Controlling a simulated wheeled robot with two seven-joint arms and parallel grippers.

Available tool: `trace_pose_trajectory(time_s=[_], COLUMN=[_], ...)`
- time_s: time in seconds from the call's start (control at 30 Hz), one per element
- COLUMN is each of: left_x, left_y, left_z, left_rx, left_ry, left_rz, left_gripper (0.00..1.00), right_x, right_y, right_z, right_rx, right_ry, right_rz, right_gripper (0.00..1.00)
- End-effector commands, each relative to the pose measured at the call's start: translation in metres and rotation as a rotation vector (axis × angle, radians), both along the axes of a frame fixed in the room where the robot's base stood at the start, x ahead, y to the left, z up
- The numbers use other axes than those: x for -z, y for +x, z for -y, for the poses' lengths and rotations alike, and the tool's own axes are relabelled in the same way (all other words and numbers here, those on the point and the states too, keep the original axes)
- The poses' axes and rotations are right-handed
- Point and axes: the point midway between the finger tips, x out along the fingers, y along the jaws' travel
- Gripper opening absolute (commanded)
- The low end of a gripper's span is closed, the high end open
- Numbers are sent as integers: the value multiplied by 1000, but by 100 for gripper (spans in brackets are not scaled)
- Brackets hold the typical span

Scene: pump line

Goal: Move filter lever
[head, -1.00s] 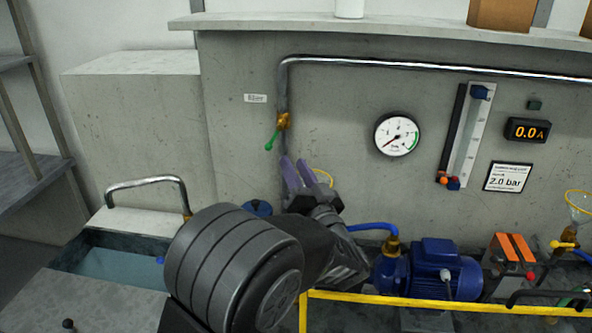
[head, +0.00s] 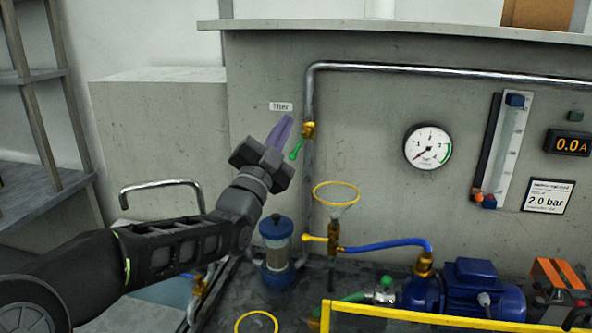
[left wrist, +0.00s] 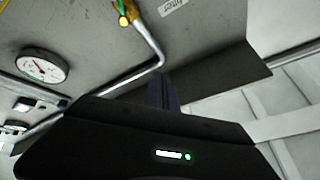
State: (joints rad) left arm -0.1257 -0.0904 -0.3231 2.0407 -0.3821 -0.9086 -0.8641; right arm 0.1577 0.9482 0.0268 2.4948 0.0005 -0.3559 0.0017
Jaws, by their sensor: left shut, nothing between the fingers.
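The filter lever (head: 296,150) has a green handle and slants down-left from a brass valve (head: 309,130) on the vertical metal pipe. A small white label (head: 281,106) is on the wall up-left of it. My left gripper (head: 284,122) has purple fingers that are shut and empty. They point up, just left of the lever in the head view, below the label; I cannot tell whether they touch the lever. In the left wrist view the brass valve (left wrist: 132,13) and green handle (left wrist: 123,20) are at the top edge, apart from the dark fingers (left wrist: 163,90). My right gripper is out of view.
A round gauge (head: 428,147) and a flow tube (head: 509,145) are on the wall to the right. Below stand a filter housing (head: 277,255), a yellow-rimmed funnel (head: 336,195) and a blue pump motor (head: 470,288). A yellow rail (head: 420,316) runs in front.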

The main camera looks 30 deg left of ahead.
Motion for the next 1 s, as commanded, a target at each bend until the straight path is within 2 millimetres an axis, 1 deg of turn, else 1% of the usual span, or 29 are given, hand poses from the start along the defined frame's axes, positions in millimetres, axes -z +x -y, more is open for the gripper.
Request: trace_pose_trajectory(time_s=[0.03,0.13,0.2,0.27,0.33,0.43,0.53,0.63,0.77,1.0], left_x=[1,8,19,30,44,60,78,89,94,95], left_y=[-7,-18,-25,-30,-36,-39,-38,-36,-35,-35], left_z=[9,33,45,52,56,57,50,34,18,17], left_rx=[30,83,99,98,85,48,2,-53,-105,-107], left_ry=[94,303,455,588,743,946,1103,1198,1225,1207], left_rz=[-21,-93,-153,-209,-277,-367,-448,-512,-565,-571], left_gripper=[0,0,0,0,0,0,0,0,0,0], right_x=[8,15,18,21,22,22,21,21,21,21], right_y=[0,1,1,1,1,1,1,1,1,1], right_z=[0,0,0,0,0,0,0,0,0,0], right_rx=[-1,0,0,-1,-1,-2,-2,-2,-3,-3], right_ry=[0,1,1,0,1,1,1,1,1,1], right_rz=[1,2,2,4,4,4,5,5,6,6], right_gripper=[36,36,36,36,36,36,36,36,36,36])
